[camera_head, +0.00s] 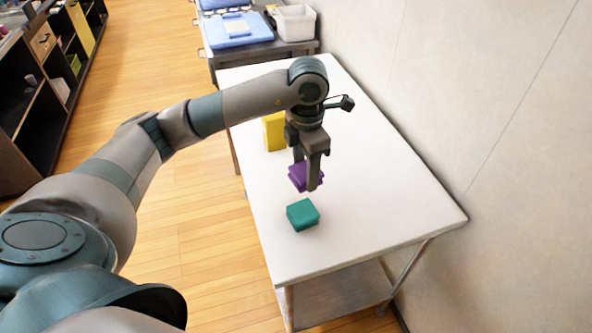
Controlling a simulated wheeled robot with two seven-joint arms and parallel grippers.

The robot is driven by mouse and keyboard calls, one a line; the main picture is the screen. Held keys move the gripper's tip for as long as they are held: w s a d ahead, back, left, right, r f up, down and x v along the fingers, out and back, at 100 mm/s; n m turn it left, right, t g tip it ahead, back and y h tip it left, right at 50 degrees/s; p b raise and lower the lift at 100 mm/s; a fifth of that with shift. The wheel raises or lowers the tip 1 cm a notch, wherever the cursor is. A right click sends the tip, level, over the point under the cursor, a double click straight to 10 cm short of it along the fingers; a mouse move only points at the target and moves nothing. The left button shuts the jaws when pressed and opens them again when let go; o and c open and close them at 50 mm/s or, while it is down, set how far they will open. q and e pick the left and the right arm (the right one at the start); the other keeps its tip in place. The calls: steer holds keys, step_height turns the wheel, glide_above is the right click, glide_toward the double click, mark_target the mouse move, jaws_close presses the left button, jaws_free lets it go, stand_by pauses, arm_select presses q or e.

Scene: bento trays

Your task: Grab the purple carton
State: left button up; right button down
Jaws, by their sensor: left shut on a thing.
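The purple carton (299,177) is on or just above the white table, near its middle. My left gripper (311,183) points down over it and is shut on it. One finger hides part of the carton's right side. I cannot tell whether the carton touches the table top. My right gripper is not in view.
A teal box (303,215) lies on the white table (370,235) just in front of the carton. A yellow carton (273,132) stands behind, partly hidden by my arm. The table's right part is clear, up to the wall. A white bin (296,23) stands farther back.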

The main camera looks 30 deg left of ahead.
arm_select(q)
steer(key=shift+s+d+r, duration=0.45)
steer(key=shift+d+r, duration=0.1)
steer(key=shift+d, duration=0.25)
